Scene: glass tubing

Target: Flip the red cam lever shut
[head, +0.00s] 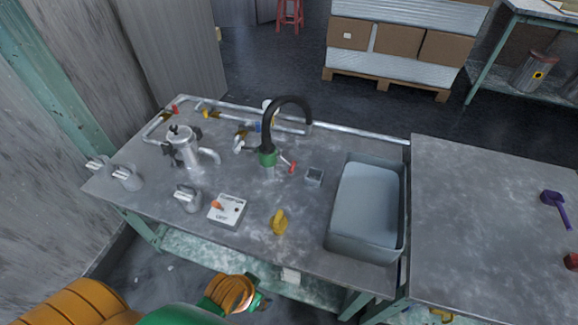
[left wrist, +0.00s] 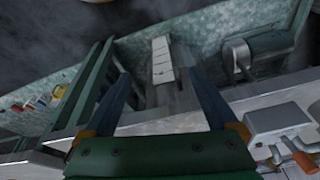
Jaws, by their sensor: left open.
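Two small red handles show in the head view, and I cannot tell for sure which is the cam lever. One red handle (head: 291,166) sticks out just right of the green base of the black curved spout (head: 288,105). The other red handle (head: 174,108) sits on the pipe at the back left of the bench. My left gripper (left wrist: 160,80) is open, with nothing between its fingers in the left wrist view. It is low at the bench's front edge, apart from both red handles. My right gripper is not in view.
On the metal bench (head: 255,215) stand a metal pot (head: 183,150), several mugs, a white box (head: 227,211) with an orange lever, a yellow piece (head: 279,222) and a grey basin (head: 367,205). A second table (head: 480,220) adjoins at the right.

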